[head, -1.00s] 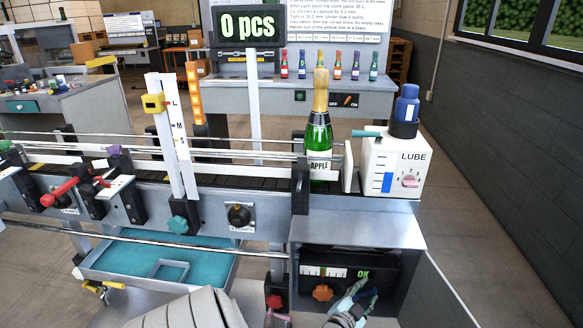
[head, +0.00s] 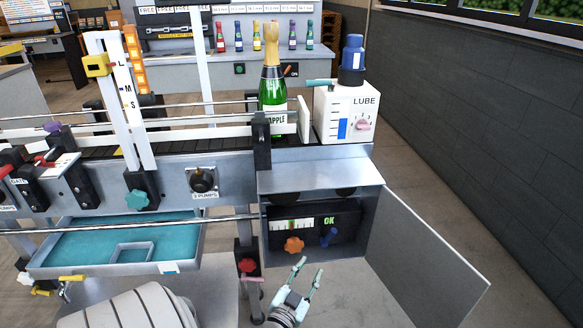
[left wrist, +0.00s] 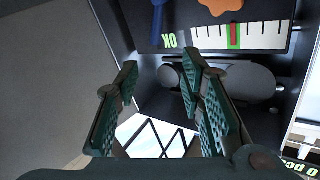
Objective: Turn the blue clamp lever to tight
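The blue clamp lever (head: 329,237) sits on the dark panel inside the open compartment, right of an orange knob (head: 294,245) and below a green OK readout (head: 329,220). It slants up to the right in the head view. In the left wrist view the lever (left wrist: 157,15) shows at the top edge, partly cut off. My left gripper (head: 309,266) is open and empty, below and in front of the lever and apart from it. Its spread fingers (left wrist: 158,80) fill the middle of the left wrist view. My right gripper is not in view.
A white scale with a red and green mark (head: 292,225) is on the panel. The open compartment door (head: 425,245) stands to the right. A red knob (head: 247,265) on a post is at left. A bottle (head: 272,85) and the LUBE box (head: 347,115) stand above.

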